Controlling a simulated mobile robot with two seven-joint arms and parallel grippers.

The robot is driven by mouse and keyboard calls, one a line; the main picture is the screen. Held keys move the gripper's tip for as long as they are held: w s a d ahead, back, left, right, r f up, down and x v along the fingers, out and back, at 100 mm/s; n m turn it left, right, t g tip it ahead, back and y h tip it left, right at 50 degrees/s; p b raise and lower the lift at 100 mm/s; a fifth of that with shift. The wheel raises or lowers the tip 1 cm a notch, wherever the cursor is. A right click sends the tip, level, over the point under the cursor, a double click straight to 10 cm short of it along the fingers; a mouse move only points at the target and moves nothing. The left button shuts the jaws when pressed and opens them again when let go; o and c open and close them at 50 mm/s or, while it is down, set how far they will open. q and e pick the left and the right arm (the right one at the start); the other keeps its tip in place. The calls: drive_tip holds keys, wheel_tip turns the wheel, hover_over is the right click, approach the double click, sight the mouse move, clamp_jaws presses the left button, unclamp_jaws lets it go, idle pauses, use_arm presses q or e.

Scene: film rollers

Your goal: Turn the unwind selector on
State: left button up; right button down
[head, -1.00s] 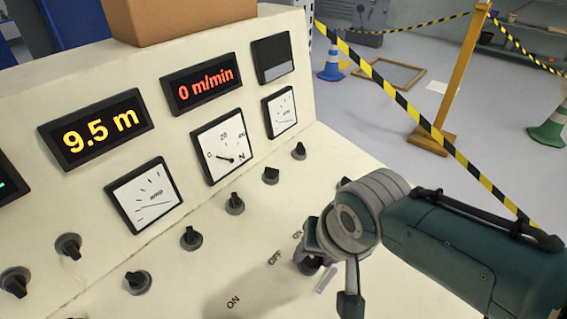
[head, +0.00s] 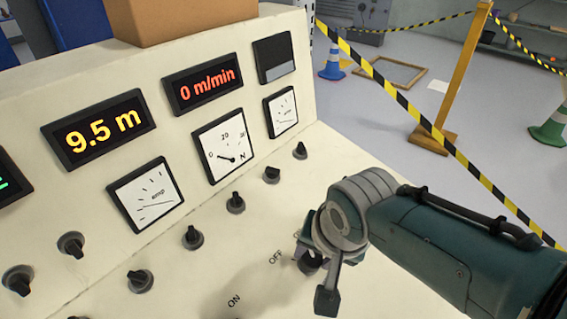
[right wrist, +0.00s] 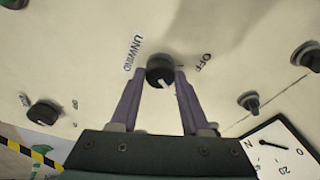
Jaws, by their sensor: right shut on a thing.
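The unwind selector (right wrist: 160,68) is a round black knob with a white index mark, in the upper middle of the right wrist view. The word UNWIND (right wrist: 134,53) is printed to its left and OFF (right wrist: 206,62) to its right. The white mark shows on the knob's lower side, between my fingers. My right gripper (right wrist: 161,82) is shut on the knob, one purple finger on each side. In the head view my right gripper (head: 310,260) is at the panel's right part, beside an OFF label, and hides most of the knob. My left gripper is out of view.
Several other black knobs stand close by on the cream panel, such as one (head: 271,174) behind my gripper. Displays read 9.5 m (head: 98,129) and 0 m/min (head: 203,90). A striped barrier tape (head: 400,105) crosses beyond the panel.

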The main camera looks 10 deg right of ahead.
drive_tip(key=shift+c, duration=1.9)
unclamp_jaws()
drive_tip(key=p+v, duration=0.6)
drive_tip(key=v, duration=0.4)
